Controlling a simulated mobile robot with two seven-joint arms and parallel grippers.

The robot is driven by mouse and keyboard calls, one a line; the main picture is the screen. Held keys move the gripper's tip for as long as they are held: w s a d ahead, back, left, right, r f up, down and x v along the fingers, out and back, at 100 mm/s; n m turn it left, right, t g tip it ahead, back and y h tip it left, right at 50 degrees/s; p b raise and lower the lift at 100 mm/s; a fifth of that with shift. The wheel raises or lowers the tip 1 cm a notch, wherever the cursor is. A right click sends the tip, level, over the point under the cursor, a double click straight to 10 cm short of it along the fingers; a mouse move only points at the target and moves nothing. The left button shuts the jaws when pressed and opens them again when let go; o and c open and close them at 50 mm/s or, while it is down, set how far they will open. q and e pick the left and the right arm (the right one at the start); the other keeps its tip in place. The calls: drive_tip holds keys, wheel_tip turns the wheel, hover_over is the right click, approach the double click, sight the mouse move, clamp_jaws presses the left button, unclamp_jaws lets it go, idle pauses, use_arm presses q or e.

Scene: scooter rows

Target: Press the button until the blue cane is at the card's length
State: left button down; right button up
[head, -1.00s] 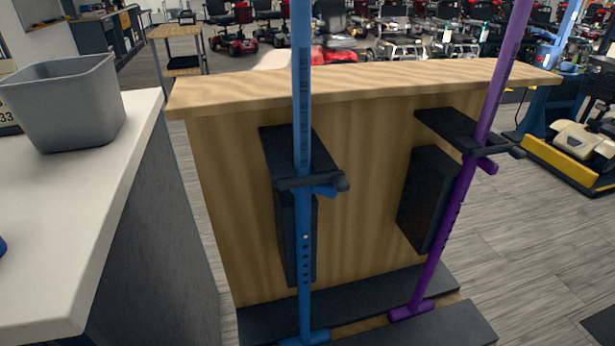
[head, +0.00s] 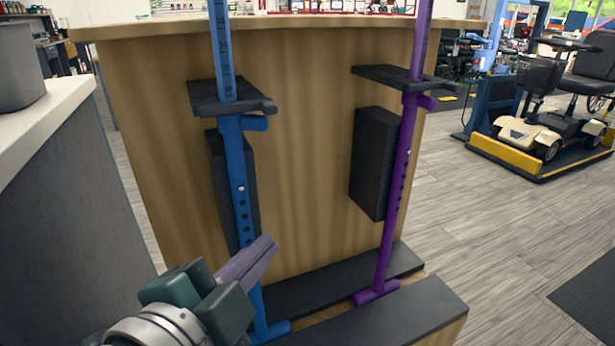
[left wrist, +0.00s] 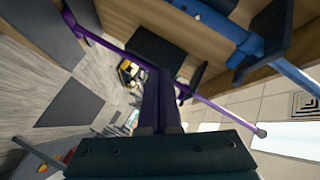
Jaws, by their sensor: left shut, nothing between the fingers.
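The blue cane (head: 234,150) stands upright in a black holder on the wooden stand, with a column of holes and a small light button (head: 240,188) on its shaft. It also shows at the upper right of the left wrist view (left wrist: 290,72). My left gripper (head: 268,246) is shut and empty, in front of the blue cane's lower shaft and below the button; I cannot tell whether it touches. Its fingers also show in the left wrist view (left wrist: 160,82). I see no card. My right gripper is not in view.
A purple cane (head: 397,185) stands in a similar holder to the right. Black blocks (head: 373,160) and a low black ledge (head: 400,320) are on the wooden stand (head: 300,180). A white-topped counter (head: 40,115) is at left. A scooter (head: 545,120) stands at far right; open floor lies before it.

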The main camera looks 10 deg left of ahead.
sight(236, 200)
use_arm(q)
drive_tip(key=shift+d, duration=0.1)
drive_tip(key=shift+w, duration=0.15)
drive_tip(key=shift+w+a, duration=0.85)
drive_tip(key=shift+w, duration=0.3)
drive_tip(key=shift+w+a, duration=0.85)
drive_tip(key=shift+w, duration=0.35)
drive_tip(key=shift+w+a, duration=0.85)
drive_tip(key=shift+w, duration=0.3)
drive_tip(key=shift+w, duration=0.1)
drive_tip(key=shift+w+a, duration=0.25)
drive_tip(key=shift+w+a, duration=0.4)
drive_tip(key=shift+w, duration=0.1)
idle(1.0)
